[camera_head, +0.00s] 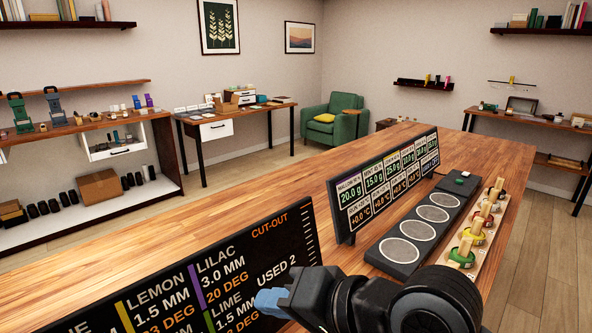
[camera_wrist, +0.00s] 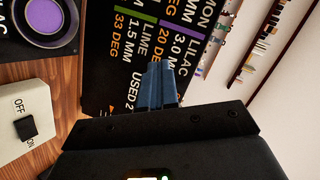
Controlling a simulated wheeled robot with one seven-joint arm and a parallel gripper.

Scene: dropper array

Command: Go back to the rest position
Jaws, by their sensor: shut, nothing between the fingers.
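My gripper (camera_head: 268,300) is at the lower middle of the head view, in front of the large dark board (camera_head: 230,262). In the wrist view my gripper (camera_wrist: 160,72) has its blue fingers together, with nothing between them. Whether the fingers touch the board I cannot tell.
A dark strip with several round pads (camera_head: 415,228) and a wooden rack (camera_head: 470,245) of colored droppers stand right of a second display (camera_head: 385,185). The wrist view shows a switch box (camera_wrist: 22,120) and a purple-filled round dish (camera_wrist: 45,20). The table's far middle (camera_head: 270,190) is clear.

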